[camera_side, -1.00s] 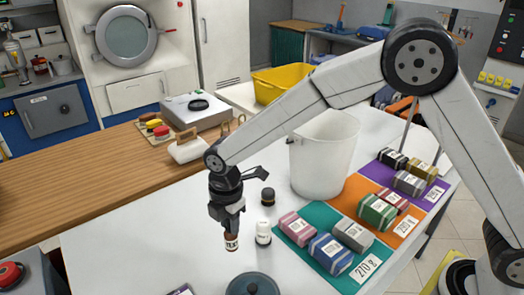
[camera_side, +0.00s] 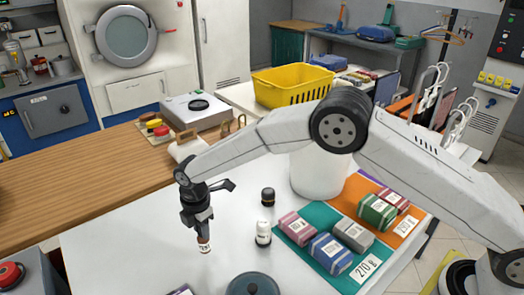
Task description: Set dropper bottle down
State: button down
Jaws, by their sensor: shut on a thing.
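My gripper (camera_side: 202,228) is at the left part of the white table and is shut on a small dropper bottle (camera_side: 204,244) with a brown top part and a white printed label. The bottle hangs upright or nearly so below the fingers. I cannot tell whether its base touches the table.
A teal mat (camera_side: 318,254) and an orange mat (camera_side: 405,226) with several wrapped blocks lie to the right. A white bucket (camera_side: 318,175) stands behind them, partly hidden by my arm. A dark round lid (camera_side: 252,285) is at the front.

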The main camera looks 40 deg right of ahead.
aim_at(201, 237)
jog(key=shift+w+f, duration=0.15)
jog(key=shift+f, duration=0.1)
jog(key=shift+w+a+f, duration=0.15)
jog(key=shift+w+f, duration=0.05)
jog(key=shift+f, duration=1.55)
jog(key=shift+f, duration=0.1)
jog(key=shift+c, duration=2.2)
grip_release()
notch_tip(201, 237, up, 12)
jog(key=shift+r, duration=0.15)
